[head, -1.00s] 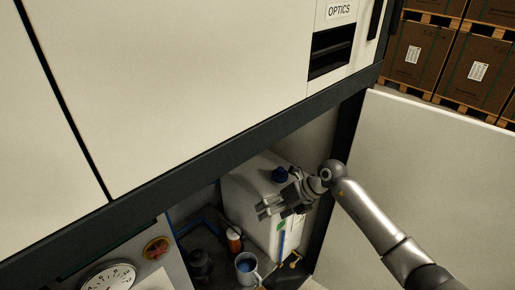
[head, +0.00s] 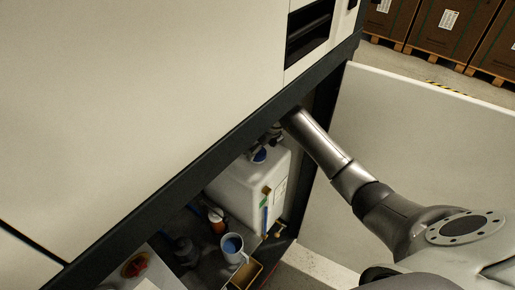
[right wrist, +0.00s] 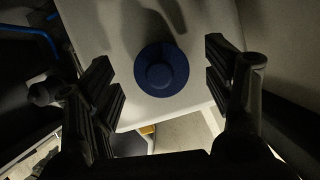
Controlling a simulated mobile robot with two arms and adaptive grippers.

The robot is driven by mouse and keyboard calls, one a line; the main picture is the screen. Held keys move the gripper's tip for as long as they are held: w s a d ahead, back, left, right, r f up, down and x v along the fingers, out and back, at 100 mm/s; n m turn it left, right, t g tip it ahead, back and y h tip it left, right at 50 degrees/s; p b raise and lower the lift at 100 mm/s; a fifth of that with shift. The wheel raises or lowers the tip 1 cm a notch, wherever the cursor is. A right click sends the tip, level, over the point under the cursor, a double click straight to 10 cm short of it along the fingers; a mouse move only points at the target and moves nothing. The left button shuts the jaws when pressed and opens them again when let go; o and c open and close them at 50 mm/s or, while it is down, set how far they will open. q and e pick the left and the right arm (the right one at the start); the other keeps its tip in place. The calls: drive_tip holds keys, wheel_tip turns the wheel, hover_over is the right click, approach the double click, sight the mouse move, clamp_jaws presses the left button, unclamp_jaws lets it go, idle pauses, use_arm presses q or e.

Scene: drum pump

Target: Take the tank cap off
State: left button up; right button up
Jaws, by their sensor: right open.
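The tank (head: 243,187) is a white box inside the low cabinet bay. Its blue round cap (head: 259,156) sits on top, partly covered by my right gripper (head: 272,140) in the head view. In the right wrist view the cap (right wrist: 161,69) lies between the two open fingers of my right gripper (right wrist: 164,88), with a gap on each side. The fingers do not touch it. The white tank top (right wrist: 120,30) surrounds the cap. My left gripper is not in view.
A blue-filled mug (head: 232,247), an orange-and-white bottle (head: 216,220) and a dark pump-like part (head: 185,252) stand left of the tank. A yellow tray (head: 246,274) lies in front. The cabinet's dark beam (head: 215,150) hangs above the bay, and an open white door (head: 420,130) stands right.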

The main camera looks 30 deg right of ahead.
drive_tip(key=shift+w+a+f, duration=0.1)
drive_tip(key=shift+w+f, duration=0.1)
drive_tip(key=shift+f, duration=0.4)
drive_tip(key=c, duration=0.9)
drive_tip(key=shift+o, duration=0.2)
